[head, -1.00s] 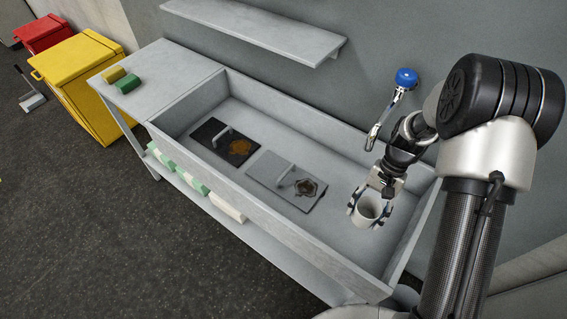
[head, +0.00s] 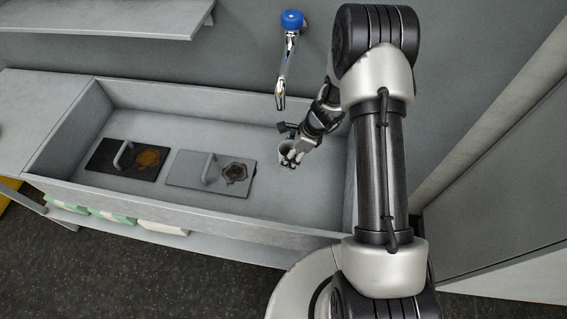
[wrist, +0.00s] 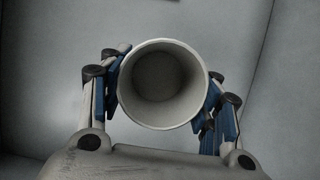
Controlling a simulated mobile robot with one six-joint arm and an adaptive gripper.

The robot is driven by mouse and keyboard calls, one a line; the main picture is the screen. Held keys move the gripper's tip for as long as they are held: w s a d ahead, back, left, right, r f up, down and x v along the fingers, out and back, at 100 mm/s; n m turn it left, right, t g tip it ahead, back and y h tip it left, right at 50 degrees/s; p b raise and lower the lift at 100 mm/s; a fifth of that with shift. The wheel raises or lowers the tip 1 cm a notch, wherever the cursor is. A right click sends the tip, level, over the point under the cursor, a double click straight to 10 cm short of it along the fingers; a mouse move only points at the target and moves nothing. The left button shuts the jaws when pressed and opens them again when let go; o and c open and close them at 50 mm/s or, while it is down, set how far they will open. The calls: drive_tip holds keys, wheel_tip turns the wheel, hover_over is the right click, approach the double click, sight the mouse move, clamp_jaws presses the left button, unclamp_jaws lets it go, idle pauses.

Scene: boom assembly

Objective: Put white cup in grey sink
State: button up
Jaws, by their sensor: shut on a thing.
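The white cup (wrist: 163,85) is held between the blue-padded fingers of my gripper (wrist: 165,90), its open mouth facing the wrist camera. In the head view my gripper (head: 291,157) is over the right part of the grey sink (head: 200,220), with the cup (head: 286,149) partly hidden by the fingers. The cup is inside the outline of the basin. I cannot tell whether its base touches the sink floor.
A dark board with a handle (head: 105,155) and a grey board with a handle (head: 188,172), both stained, lie in the sink's left and middle. A blue-topped tap (head: 291,60) is on the wall behind. A shelf (head: 120,18) hangs upper left. Sink floor around the cup is clear.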

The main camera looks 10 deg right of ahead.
drive_tip(key=shift+f+b, duration=0.9)
drive_tip(key=shift+f, duration=1.85)
drive_tip(key=shift+f, duration=0.2)
drive_tip(key=o, duration=1)
drive_tip(key=shift+r, duration=0.1)
drive_tip(key=shift+r, duration=0.25)
drive_tip(key=p+v, duration=0.4)
drive_tip(key=v, duration=0.7)
drive_tip(key=shift+d+r+p, duration=0.2)
drive_tip(key=shift+r+p, duration=0.1)
drive_tip(key=shift+r, duration=0.05)
